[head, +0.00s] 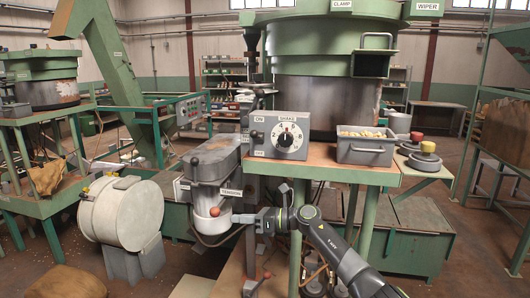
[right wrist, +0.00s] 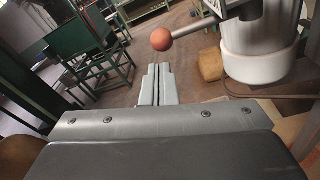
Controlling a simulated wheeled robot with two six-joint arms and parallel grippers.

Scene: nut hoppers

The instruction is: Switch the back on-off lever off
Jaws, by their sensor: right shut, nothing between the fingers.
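A red ball knob (head: 214,211) sits at the front of the grey motor housing (head: 213,160), beside a pale cylinder. In the right wrist view the red knob (right wrist: 161,40) ends a metal rod, just beyond my fingertips. My right gripper (head: 237,218) is shut and empty, to the right of the knob; its closed fingers (right wrist: 157,80) point toward it, with a gap seen in the wrist view. A grey control box (head: 280,135) has ON and OFF-like lettering beside a small dark switch (head: 257,135). I cannot tell which lever is the back one. My left gripper is not in view.
A white drum (head: 122,212) is at left. Another ball-ended lever (head: 257,284) is low, below my right gripper.

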